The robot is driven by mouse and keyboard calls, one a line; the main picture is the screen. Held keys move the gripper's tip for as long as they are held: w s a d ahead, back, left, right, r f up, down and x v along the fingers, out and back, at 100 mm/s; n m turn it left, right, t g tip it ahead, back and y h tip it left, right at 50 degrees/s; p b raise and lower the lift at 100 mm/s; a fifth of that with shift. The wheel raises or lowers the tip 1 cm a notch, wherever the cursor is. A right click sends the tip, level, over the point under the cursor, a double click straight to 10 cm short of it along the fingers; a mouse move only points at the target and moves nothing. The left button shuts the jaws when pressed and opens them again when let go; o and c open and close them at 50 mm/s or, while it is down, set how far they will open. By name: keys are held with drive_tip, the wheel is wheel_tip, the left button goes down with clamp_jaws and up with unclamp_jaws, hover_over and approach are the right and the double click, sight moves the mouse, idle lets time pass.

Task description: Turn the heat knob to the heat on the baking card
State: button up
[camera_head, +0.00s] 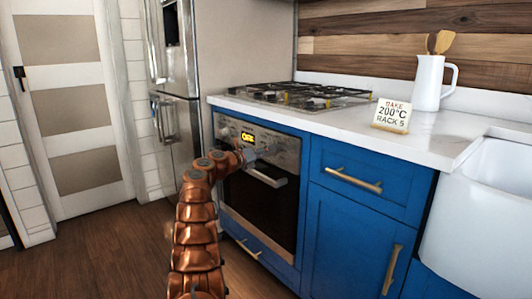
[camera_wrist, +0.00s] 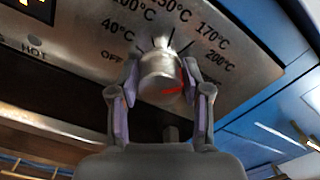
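The heat knob (camera_wrist: 160,75) is a silver cylinder with a red mark on its lower right side. Printed heats curve around it in the wrist view, with OFF at left, 40°C above that, and 170°C and 200°C at right. My gripper (camera_wrist: 161,82) has one finger on each side of the knob. I cannot tell whether the fingers press on it. In the head view my gripper (camera_head: 262,152) is at the oven panel and hides the knob. The oven display (camera_head: 248,138) reads OFF. The baking card (camera_head: 392,115) reads BAKE 200°C RACK 5.
The oven handle (camera_head: 266,178) runs below the panel. A gas hob (camera_head: 300,95) is set in the white counter (camera_head: 432,142) above. A white jug (camera_head: 428,85) with wooden utensils stands behind the card. Blue cabinets (camera_head: 352,215) and a white sink (camera_head: 485,215) are to the right.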

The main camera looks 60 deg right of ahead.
drive_tip(key=shift+o, duration=1.3)
drive_tip(key=v, duration=1.2)
drive_tip(key=shift+r, duration=0.1)
